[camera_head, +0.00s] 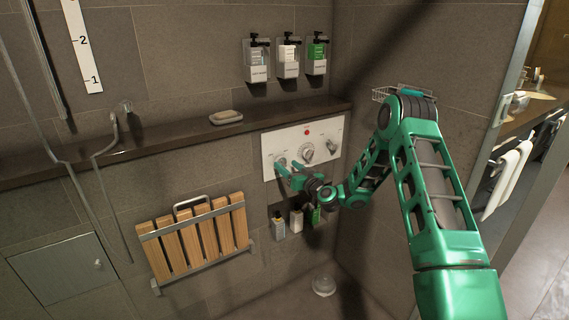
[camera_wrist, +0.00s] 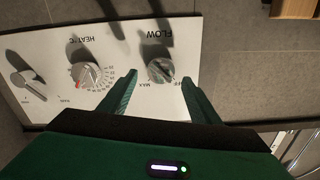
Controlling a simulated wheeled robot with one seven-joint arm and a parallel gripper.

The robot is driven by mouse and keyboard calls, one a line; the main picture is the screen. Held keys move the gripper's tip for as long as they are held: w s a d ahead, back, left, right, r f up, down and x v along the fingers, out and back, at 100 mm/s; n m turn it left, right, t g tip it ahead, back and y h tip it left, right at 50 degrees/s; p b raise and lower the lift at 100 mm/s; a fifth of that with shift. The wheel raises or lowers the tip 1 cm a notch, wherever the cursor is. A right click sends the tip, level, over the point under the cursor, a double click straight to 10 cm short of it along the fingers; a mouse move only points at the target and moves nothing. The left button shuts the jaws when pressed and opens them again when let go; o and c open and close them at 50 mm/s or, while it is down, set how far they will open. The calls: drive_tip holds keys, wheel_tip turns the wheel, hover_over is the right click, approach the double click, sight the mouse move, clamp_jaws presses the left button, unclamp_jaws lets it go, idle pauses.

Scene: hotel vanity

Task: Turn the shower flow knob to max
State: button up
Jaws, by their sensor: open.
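The white control panel (camera_head: 268,150) is fixed on the wall below the dark ledge. The flow knob (camera_wrist: 159,70) is round and grey, under the word FLOW, which reads upside down in the wrist view. MAX is printed on its left side, and a partly hidden label, apparently OFF, on its right. Its ridge seems to slant toward the lower right; its exact setting is hard to tell. My gripper (camera_wrist: 160,80) is open, with one green finger on each side of the knob; contact cannot be told. In the head view, my gripper (camera_head: 286,172) partly covers the panel's left knob.
The heat knob (camera_wrist: 89,76) sits close beside the flow knob, with a lever knob (camera_wrist: 28,84) beyond it. Bottles (camera_head: 296,220) stand in a niche below the panel. A wooden fold-down seat (camera_head: 196,236) is at the left, and dispensers (camera_head: 288,60) hang above.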

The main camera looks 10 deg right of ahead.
sight(281, 162)
drive_tip(key=shift+x, duration=1.3)
